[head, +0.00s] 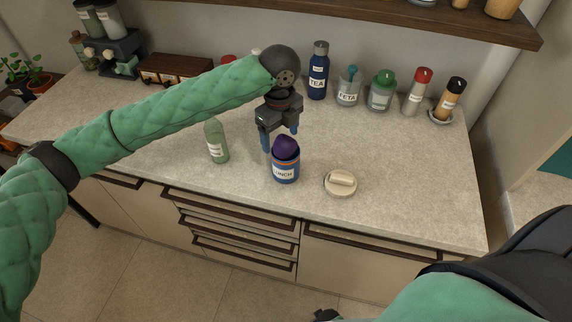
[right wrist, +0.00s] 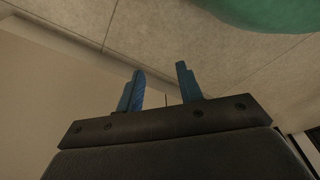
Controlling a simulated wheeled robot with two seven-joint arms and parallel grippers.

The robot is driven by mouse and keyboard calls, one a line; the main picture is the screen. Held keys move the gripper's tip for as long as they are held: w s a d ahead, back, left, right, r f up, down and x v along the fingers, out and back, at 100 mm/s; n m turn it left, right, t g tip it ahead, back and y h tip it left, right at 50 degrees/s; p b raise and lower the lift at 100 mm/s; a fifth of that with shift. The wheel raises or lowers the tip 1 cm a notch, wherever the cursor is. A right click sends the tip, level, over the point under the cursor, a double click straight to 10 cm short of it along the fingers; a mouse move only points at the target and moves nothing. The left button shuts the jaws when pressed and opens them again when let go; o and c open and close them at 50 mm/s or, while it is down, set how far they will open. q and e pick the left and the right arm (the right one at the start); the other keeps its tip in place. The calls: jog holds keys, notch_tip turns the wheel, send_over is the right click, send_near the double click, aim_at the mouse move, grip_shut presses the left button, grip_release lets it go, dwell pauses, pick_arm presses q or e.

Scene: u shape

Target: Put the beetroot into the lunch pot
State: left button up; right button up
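The dark purple beetroot (head: 285,145) sits in the mouth of the blue lunch pot (head: 285,173), its top showing above the rim. How deep it sits is hidden. The pot stands upright near the counter's front edge. My left gripper (head: 280,140) is just above the pot, pointing down. Its blue fingers are spread, with a gap between the left finger and the beetroot. My right gripper (right wrist: 160,88) is low, away from the counter. Its fingers are apart with nothing between them in the right wrist view.
A round beige lid (head: 341,183) lies right of the pot. A green bottle (head: 216,141) stands to its left. A blue tea bottle (head: 318,70), a feta jar (head: 347,88) and other jars line the wall. The counter's right part (head: 430,180) is clear.

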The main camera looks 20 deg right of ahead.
jog(key=shift+w, duration=0.15)
pick_arm(q)
jog(key=shift+r, duration=0.1)
jog(key=shift+r, duration=0.2)
notch_tip(320, 180, up, 5)
jog(key=b, duration=0.2)
jog(key=shift+r+b, duration=0.2)
jog(key=shift+b, duration=0.1)
jog(key=shift+r, duration=0.95)
pick_arm(e)
notch_tip(320, 180, up, 5)
jog(key=w+a, duration=0.2)
jog(key=shift+a+r, duration=0.2)
pick_arm(q)
jog(key=shift+f, duration=0.1)
